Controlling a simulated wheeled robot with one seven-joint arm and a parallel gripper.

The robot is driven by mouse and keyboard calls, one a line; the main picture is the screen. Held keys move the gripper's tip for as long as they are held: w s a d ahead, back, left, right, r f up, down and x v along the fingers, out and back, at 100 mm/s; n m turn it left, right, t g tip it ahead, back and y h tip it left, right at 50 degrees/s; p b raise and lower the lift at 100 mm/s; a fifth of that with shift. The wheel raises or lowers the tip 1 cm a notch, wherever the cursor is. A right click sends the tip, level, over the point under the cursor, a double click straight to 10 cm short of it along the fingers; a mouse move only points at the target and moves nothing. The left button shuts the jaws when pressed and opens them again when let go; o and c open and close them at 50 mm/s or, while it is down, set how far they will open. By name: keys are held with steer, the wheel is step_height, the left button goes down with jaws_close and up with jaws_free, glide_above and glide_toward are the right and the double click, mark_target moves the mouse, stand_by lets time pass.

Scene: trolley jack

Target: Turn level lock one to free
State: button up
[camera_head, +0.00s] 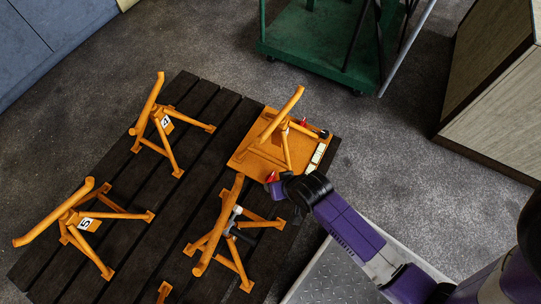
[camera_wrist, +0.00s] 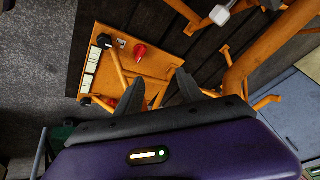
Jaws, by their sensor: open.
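An orange panel (camera_wrist: 160,66) carries a red knob (camera_wrist: 139,52), two black knobs, one at its corner (camera_wrist: 104,41) and one lower down (camera_wrist: 85,101), and a strip of white labels (camera_wrist: 91,70). I cannot read the labels or tell which control is level lock one. In the head view the orange panel (camera_head: 241,166) lies on the dark slatted platform, under an orange stand. My gripper (camera_wrist: 160,88) is open and empty, its two dark fingers over the panel's near side, apart from the red knob.
Orange stands numbered 4 (camera_head: 165,124) and 5 (camera_head: 86,223) stand on the slatted platform (camera_head: 195,100). Another stand (camera_head: 222,232) with a grey-tipped handle is close to my gripper. A green trolley (camera_head: 305,40) and a wooden cabinet (camera_head: 490,95) are beyond; grey floor between is clear.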

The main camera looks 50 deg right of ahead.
mark_target(271, 177)
steer(key=w+d+f+m+g+y+b, duration=0.1)
steer(key=w+d+f+m+g+b, duration=0.35)
steer(key=w+d+f+b, duration=0.4)
steer(key=shift+g, duration=0.45)
steer(key=f+b, duration=0.2)
steer(key=f, duration=0.3)
steer(key=f+b, duration=0.3)
steer(key=f, duration=0.2)
steer(key=f+b, duration=0.3)
steer(key=f, duration=0.2)
steer(key=shift+w+a+f, duration=0.2)
steer(key=shift+w, duration=0.15)
